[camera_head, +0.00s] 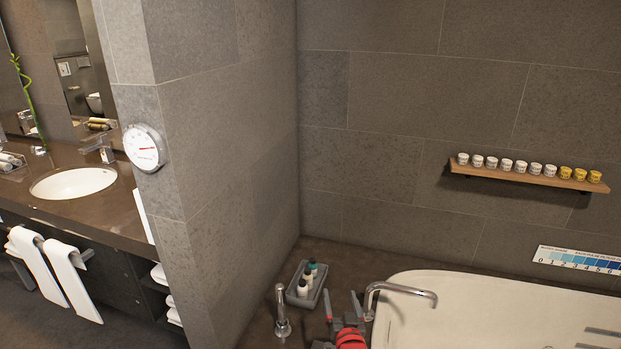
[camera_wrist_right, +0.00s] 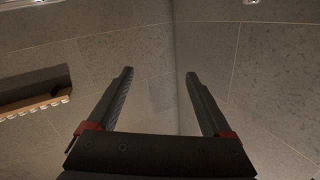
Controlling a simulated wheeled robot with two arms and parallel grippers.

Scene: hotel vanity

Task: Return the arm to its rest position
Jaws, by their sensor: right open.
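My right gripper (camera_head: 343,306) shows low in the head view, between the grey tray and the bathtub, with its fingers pointing up. It also shows in the right wrist view (camera_wrist_right: 158,85), where its two dark fingers stand wide apart with nothing between them. It is open and empty. Behind its fingers in the wrist view are only tiled walls meeting at a corner. My left gripper is not in the head view.
A grey tray (camera_head: 291,299) with several small bottles sits left of my right gripper. A chrome fixture (camera_head: 282,318) stands in front of it. The tub spout (camera_head: 402,288) and bathtub (camera_head: 470,283) are close on the right. A wooden shelf (camera_head: 520,176) holds several cups.

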